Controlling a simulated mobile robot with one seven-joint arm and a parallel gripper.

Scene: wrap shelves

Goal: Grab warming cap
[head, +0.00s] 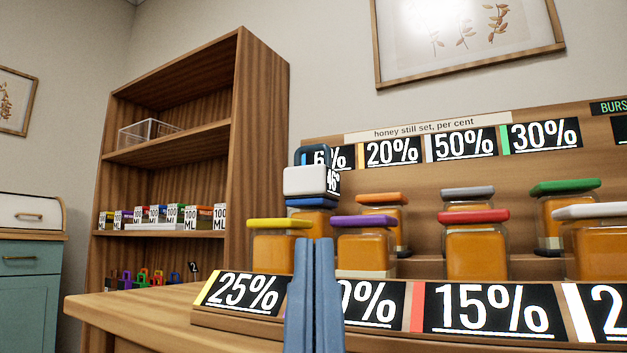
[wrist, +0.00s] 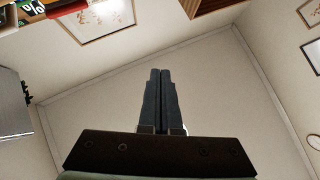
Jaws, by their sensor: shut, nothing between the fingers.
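My gripper (head: 315,242) stands upright in the lower middle of the head view, its two blue-grey fingers together and empty. In the wrist view the shut fingers (wrist: 160,72) point at bare wall or ceiling. A white block with a dark blue loop handle (head: 305,180) looks like the warming cap. It shows just above my fingertips in the head view, above a blue jar lid (head: 311,202), with a partly hidden number tag beside it. Whether it touches the lid is unclear. My fingers appear apart from it and hide part of the jars and front labels.
Honey jars with coloured lids, such as yellow (head: 279,224), purple (head: 363,222) and red (head: 473,216), stand on a stepped wooden rack (head: 420,240) with percent labels. A wooden shelf (head: 262,150) at left holds small boxes and coloured loop-handled items. The counter's left end (head: 130,305) is clear.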

